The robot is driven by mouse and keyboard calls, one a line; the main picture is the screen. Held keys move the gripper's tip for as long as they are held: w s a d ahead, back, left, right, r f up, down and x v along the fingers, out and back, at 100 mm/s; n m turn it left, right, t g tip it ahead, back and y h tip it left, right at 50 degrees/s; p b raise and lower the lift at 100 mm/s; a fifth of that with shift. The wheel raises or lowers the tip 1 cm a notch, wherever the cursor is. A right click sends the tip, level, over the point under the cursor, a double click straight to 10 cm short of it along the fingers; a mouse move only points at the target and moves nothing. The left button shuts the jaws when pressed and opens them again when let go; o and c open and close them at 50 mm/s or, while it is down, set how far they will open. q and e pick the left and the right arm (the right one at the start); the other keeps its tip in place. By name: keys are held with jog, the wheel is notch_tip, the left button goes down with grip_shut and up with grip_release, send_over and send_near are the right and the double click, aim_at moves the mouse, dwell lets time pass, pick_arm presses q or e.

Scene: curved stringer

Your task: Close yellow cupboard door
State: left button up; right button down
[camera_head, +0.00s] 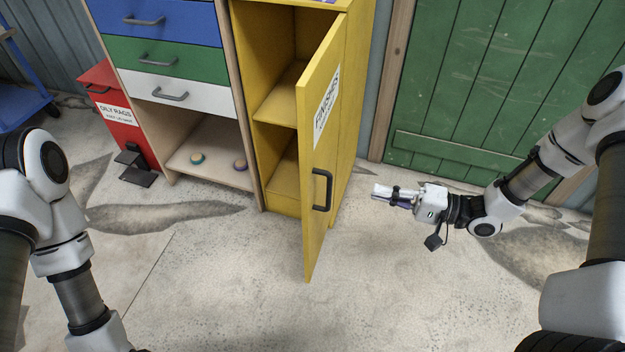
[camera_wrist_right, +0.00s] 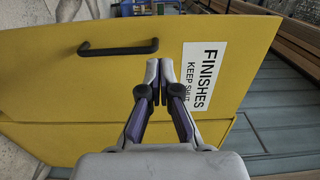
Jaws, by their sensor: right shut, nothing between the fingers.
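The yellow cupboard (camera_head: 361,75) stands in the middle of the head view with its door (camera_head: 314,205) swung wide open toward me. The door carries a "FINISHES" label (camera_head: 327,101) and a dark bar handle (camera_head: 322,189). My right gripper (camera_head: 376,190) is to the right of the door, on its outer face side, shut and empty, with a gap to the handle. In the right wrist view the door (camera_wrist_right: 100,95) fills much of the picture, with the handle (camera_wrist_right: 118,47) left of the shut fingertips (camera_wrist_right: 159,63) and the label to their right. My left gripper is out of view.
Left of the cupboard stands a drawer unit (camera_head: 170,57) with blue, green and white drawers. A red oily-rags bin (camera_head: 110,110) stands beside it. A green plank door (camera_head: 500,85) is behind at right. The concrete floor in front is clear.

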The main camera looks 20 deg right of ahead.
aim_at(309, 177)
jog(key=b+x, duration=0.3)
jog(key=x, duration=0.9)
jog(key=shift+w+a+f, duration=0.2)
jog(key=shift+w+a, duration=0.05)
jog(key=shift+a, duration=0.05)
jog(key=shift+w+a+r, duration=0.1)
jog(key=shift+w+a, duration=0.1)
jog(key=shift+a, duration=0.1)
